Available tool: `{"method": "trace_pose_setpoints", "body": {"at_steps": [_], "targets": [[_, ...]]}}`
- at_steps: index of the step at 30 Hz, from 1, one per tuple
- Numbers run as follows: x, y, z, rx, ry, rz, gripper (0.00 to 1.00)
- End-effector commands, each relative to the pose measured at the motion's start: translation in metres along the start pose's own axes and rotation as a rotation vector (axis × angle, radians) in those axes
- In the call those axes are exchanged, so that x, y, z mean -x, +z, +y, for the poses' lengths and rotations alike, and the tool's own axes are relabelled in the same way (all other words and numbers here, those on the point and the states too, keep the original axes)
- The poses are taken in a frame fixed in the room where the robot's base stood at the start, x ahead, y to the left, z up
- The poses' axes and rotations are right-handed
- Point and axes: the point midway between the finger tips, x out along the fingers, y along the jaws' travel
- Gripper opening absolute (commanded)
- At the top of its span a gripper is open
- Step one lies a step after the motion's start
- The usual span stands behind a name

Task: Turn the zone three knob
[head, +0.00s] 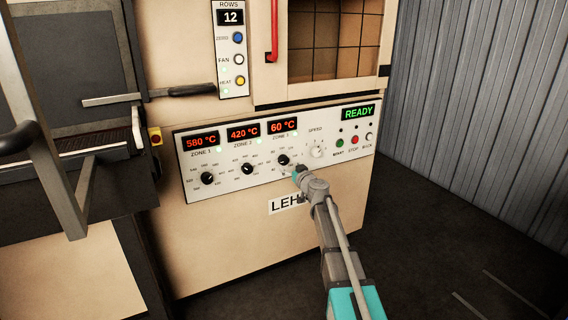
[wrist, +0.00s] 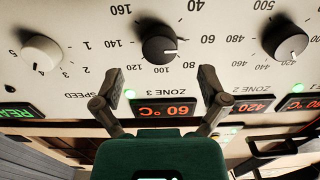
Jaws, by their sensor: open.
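The zone three knob (head: 283,160) is a black round dial on the white control panel, under a red display (head: 283,125) reading 60 °C. In the wrist view, which shows the panel upside down, the knob (wrist: 160,46) is at top centre, ringed by printed numbers. My gripper (head: 297,172) is close to the panel, just below and right of the knob in the head view. In the wrist view my gripper (wrist: 161,76) is open and empty, its two fingertips spread to either side, with the knob beyond and between them. I cannot tell the exact gap to the panel.
The zone two knob (head: 247,169) and zone one knob (head: 207,178) are to the left. A white speed knob (head: 317,151) is to the right, then a green button (head: 340,143) and a red button (head: 355,140). A READY display (head: 358,112) is lit green.

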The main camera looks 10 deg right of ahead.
Motion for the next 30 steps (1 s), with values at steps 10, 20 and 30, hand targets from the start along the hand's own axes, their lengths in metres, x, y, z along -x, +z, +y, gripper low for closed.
{"method": "trace_pose_setpoints", "body": {"at_steps": [10, 20, 30], "targets": [[-0.043, 0.000, 0.000, 0.000, 0.000, 0.000, 0.93], [-0.049, 0.000, 0.000, 0.000, 0.000, 0.000, 0.93], [-0.049, 0.000, 0.000, 0.000, 0.000, 0.000, 0.58]]}}
